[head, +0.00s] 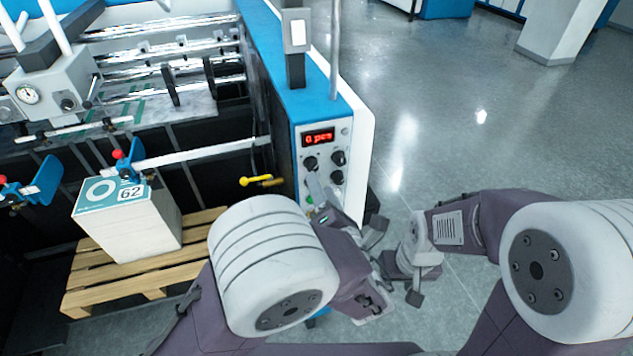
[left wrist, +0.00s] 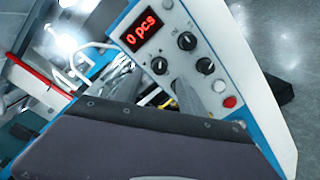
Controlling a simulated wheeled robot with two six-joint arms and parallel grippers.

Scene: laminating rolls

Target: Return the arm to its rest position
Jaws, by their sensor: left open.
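My left arm comes in from the lower left, its big white joint at the middle of the head view. My left gripper (head: 346,208) is open and empty, just in front of the lower part of the control panel (head: 326,160). In the left wrist view a grey finger overlaps the panel (left wrist: 205,60) among its knobs; I cannot tell whether it touches. My right arm is folded at the right, with its gripper (head: 401,280) low over the floor, small and partly hidden, with nothing visible in it.
The laminating machine (head: 262,40) fills the left and back. A stack of sheets (head: 150,232) stands on a wooden pallet (head: 95,262) at the left. A yellow-handled lever (head: 262,181) sticks out left of the panel. The grey floor (head: 450,110) at the right is clear.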

